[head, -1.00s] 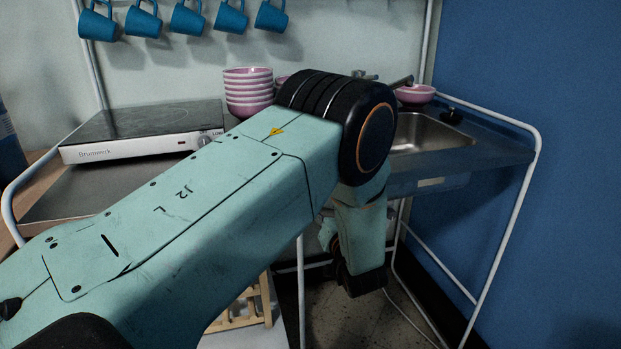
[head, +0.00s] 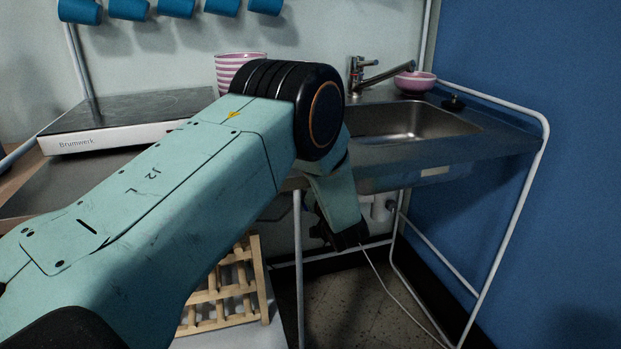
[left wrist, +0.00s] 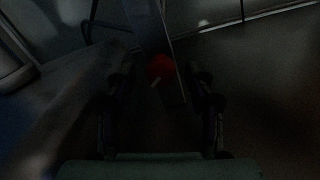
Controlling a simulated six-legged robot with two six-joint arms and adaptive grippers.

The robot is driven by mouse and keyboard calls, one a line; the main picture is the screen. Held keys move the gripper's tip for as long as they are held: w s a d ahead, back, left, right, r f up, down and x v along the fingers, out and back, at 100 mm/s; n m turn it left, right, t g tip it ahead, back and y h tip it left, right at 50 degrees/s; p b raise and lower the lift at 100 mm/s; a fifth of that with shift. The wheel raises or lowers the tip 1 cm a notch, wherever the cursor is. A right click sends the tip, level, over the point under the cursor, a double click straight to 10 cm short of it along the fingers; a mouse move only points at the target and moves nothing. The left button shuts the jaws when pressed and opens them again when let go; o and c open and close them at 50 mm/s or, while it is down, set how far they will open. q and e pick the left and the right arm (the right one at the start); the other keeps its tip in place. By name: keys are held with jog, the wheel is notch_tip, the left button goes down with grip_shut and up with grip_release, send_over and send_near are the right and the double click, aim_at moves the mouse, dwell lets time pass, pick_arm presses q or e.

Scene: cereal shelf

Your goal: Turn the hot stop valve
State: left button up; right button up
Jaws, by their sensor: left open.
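A small round red knob, which looks like the hot stop valve (left wrist: 160,68), shows in the dim left wrist view. It lies between and beyond my finger tips, beside a dark upright panel or post. My left gripper (left wrist: 159,80) is open, with one finger on each side of the knob in the picture. I cannot tell how far off the knob is, and I see no contact. My right gripper is not in view.
The sink (head: 410,122) with a faucet (head: 357,75) stands above my wrist. White frame legs (head: 299,270) and a thin cable (head: 392,285) are close by. A wooden rack (head: 222,300) stands lower left. A hotplate (head: 130,120) and striped bowls (head: 238,68) are on top.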

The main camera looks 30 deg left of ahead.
pick_arm(q)
jog(key=shift+w+a+f, duration=0.15)
jog(key=shift+a, duration=0.2)
jog(key=shift+d, duration=0.15)
jog(key=c, duration=0.4)
grip_shut()
